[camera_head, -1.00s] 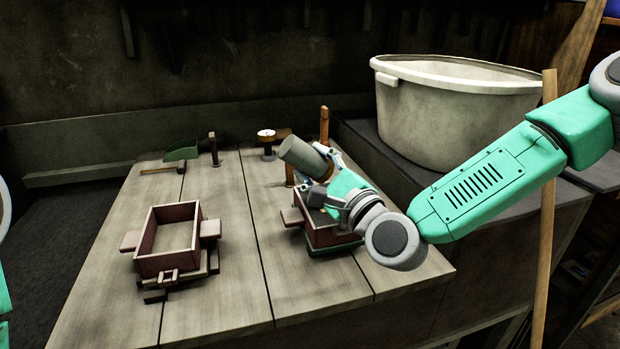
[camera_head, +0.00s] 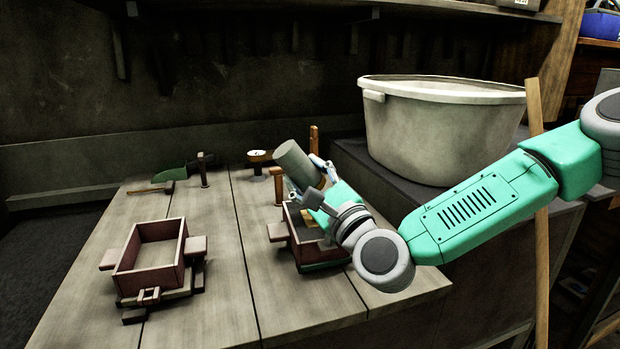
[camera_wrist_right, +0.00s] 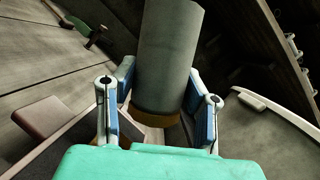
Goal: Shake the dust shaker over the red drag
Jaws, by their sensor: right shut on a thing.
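The dust shaker is a grey-green cylinder (camera_head: 297,165) with a brownish end, seen in the wrist view (camera_wrist_right: 168,55). My right gripper (camera_head: 318,180) is shut on it, with a finger on each side in the wrist view (camera_wrist_right: 160,105). The shaker is tilted and held above the right-hand red box (camera_head: 278,232), a drag-like frame partly hidden by my gripper and wrist. A second red open frame (camera_head: 128,280) sits at the left of the table, empty inside. I cannot tell from the pictures which of them is the drag. My left gripper is not in view.
A large pale tub (camera_head: 435,140) stands at the back right on a dark bench. A wooden pole (camera_head: 541,270) stands right. The table's (camera_head: 225,290) middle is clear.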

